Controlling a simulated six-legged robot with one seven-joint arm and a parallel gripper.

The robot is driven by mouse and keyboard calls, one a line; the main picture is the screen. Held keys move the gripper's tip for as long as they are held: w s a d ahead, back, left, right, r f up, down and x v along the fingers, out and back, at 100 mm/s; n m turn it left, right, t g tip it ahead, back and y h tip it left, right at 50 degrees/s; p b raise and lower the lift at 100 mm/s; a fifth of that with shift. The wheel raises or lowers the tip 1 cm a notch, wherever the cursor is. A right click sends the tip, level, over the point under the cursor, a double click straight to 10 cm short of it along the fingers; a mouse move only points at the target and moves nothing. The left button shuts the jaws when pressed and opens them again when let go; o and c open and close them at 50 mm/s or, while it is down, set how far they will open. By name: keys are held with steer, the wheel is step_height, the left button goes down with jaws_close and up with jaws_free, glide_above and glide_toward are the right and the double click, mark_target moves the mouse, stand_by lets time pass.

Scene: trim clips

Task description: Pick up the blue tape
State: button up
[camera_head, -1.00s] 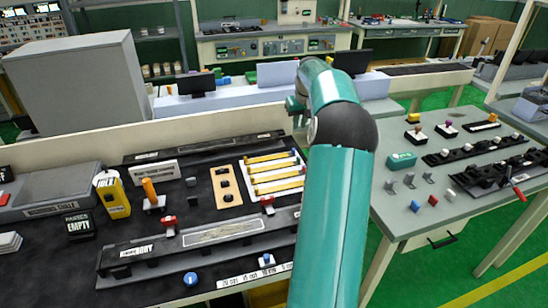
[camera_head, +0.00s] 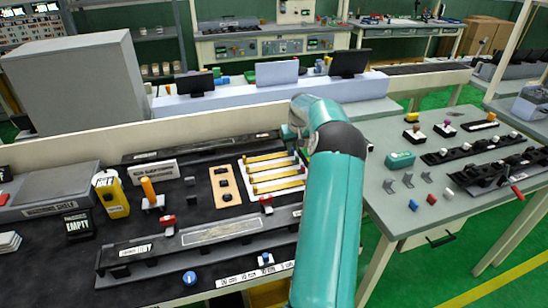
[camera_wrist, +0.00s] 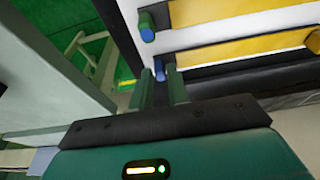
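In the wrist view my gripper (camera_wrist: 161,75) is open, its two green fingers apart. A small dark blue cylinder end (camera_wrist: 158,66) shows in line with the gap between the fingertips; I cannot tell whether they touch it. A second round piece with a blue end and green side (camera_wrist: 147,30) lies just beyond, by the white rack (camera_wrist: 196,28) with yellow bars (camera_wrist: 235,52). I cannot tell for sure which blue piece is the tape. In the head view my forearm covers the gripper and the right end of the rack (camera_head: 245,168).
The dark bench (camera_head: 110,262) holds a yellow holder (camera_head: 112,197), a wooden plate (camera_head: 216,184), a long rail (camera_head: 210,238) and a blue knob (camera_head: 190,278). The right table (camera_head: 385,222) carries brackets, small coloured pieces and a teal block (camera_head: 400,160). A low wall (camera_head: 60,157) runs behind the bench.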

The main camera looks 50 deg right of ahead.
steer(key=shift+w+f, duration=0.1)
steer(key=shift+f, duration=0.1)
jaws_close()
steer(key=shift+r, duration=0.45)
step_height(320, 180, up, 2)
steer(key=shift+r, duration=0.1)
steer(key=s+d+r, duration=0.1)
steer(key=s+r, duration=0.9)
steer(key=s, duration=0.4)
